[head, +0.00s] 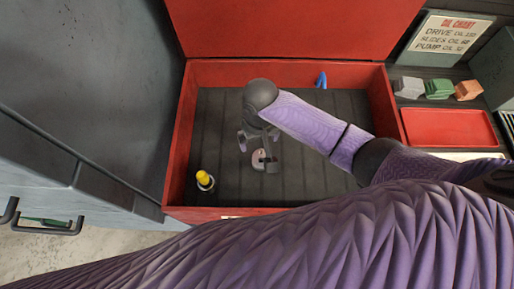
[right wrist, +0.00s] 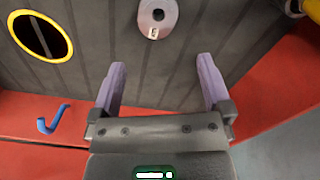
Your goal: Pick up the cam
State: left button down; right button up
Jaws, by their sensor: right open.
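The cam appears to be a small grey disc with a dark centre hole and a small pale label (head: 259,155). It lies flat on the dark ribbed floor of the red box, and in the right wrist view the disc (right wrist: 158,17) shows at the top edge, partly cut off. My right gripper (head: 258,150) hangs over the disc and hides part of it in the head view. In the right wrist view the gripper (right wrist: 160,85) is open, with nothing between its fingers and the disc beyond the fingertips. My left gripper is not in view.
The red box (head: 178,150) has raised walls and an open lid (head: 290,28). Inside are a yellow-topped part (head: 204,179), a blue hooked piece (head: 321,80) and a yellow-rimmed dark ring (right wrist: 68,38). A red tray (head: 450,128) and small blocks stand at right.

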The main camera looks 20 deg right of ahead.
aim_at(261, 161)
jog(key=f, duration=0.1)
jog(key=f+b, duration=0.1)
jog(key=f, duration=0.1)
jog(key=shift+s, duration=0.35)
jog(key=f, duration=0.1)
jog(key=f+b, duration=0.1)
jog(key=f, duration=0.1)
jog(key=f+b, duration=0.1)
jog(key=f, duration=0.1)
jog(key=shift+s+d, duration=0.15)
jog(key=shift+s, duration=0.2)
jog(key=shift+f, duration=0.1)
jog(key=shift+w, duration=0.1)
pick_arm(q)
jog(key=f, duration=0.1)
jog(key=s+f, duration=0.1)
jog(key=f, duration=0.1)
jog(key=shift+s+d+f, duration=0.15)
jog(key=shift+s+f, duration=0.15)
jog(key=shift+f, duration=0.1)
pick_arm(e)
grip_shut()
